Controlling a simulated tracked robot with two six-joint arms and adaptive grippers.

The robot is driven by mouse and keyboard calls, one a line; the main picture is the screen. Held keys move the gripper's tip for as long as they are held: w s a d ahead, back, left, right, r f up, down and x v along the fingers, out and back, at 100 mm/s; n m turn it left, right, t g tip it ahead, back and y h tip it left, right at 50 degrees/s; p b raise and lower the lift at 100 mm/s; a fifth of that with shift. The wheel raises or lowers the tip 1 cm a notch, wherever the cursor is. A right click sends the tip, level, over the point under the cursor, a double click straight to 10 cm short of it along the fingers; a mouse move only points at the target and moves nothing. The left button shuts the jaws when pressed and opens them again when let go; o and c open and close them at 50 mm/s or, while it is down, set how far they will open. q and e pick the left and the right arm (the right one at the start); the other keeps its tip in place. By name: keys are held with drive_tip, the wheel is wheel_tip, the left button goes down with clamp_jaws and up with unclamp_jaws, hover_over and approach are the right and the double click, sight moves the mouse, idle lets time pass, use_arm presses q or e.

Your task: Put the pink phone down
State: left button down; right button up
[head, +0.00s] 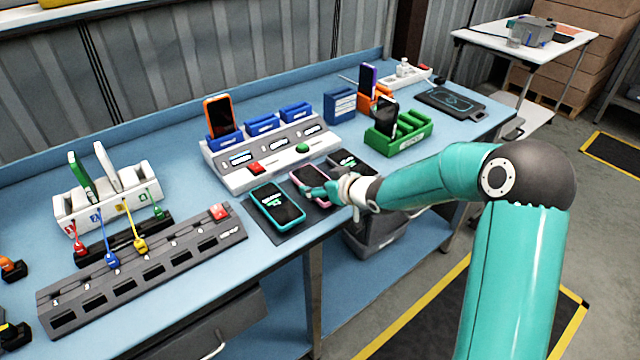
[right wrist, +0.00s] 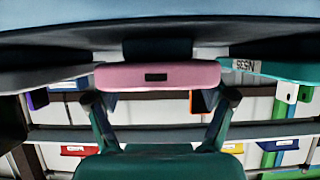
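The pink phone (head: 305,174) is over the dark mat (head: 262,229) at the bench's front edge, between a teal phone (head: 277,206) and a dark phone (head: 352,162). My right gripper (head: 318,190) is at its near end and hides part of it. In the right wrist view, the pink phone (right wrist: 156,76) shows end-on, with its port facing me. The fingers of the right gripper (right wrist: 162,98) are spread about as wide as the phone, one near each side. I cannot tell whether the phone rests fully on the mat. My left gripper is out of view.
Behind the mat stands a grey console (head: 270,158) with blue holders and an orange phone (head: 219,115). A green rack (head: 400,135) is to the right, a dark charging pad (head: 450,103) beyond it. A grey slotted strip (head: 140,275) lies to the left.

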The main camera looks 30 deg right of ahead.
drive_tip(key=shift+o, duration=0.8)
